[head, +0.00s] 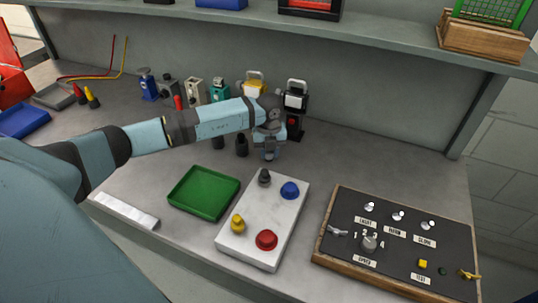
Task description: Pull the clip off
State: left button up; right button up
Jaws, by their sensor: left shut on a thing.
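My left gripper (269,156) points down above the far end of a white board (262,210). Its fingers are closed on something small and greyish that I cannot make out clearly. I cannot tell whether this is the clip, and I see no other part that is plainly a clip. Below the fingertips a dark grey knob (264,178) stands on the board, apart from them as far as I can tell. The board also bears a blue button (289,190), a yellow knob (238,224) and a red button (266,240). My right gripper is out of view.
A green tray (203,207) lies left of the board. A dark switch panel (395,250) lies to the right. Dark cylinders (242,146) and a black-and-white device (294,105) stand behind. A shelf (390,40) runs overhead. The back right of the table is clear.

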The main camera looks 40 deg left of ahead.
pick_arm(q)
jog(key=shift+r, duration=0.2)
jog(key=shift+r+p, duration=1.1)
jog(key=shift+r, duration=0.25)
jog(key=shift+r+p, duration=1.25)
jog(key=shift+r, duration=0.55)
jog(key=o, duration=0.4)
jog(key=c, duration=0.3)
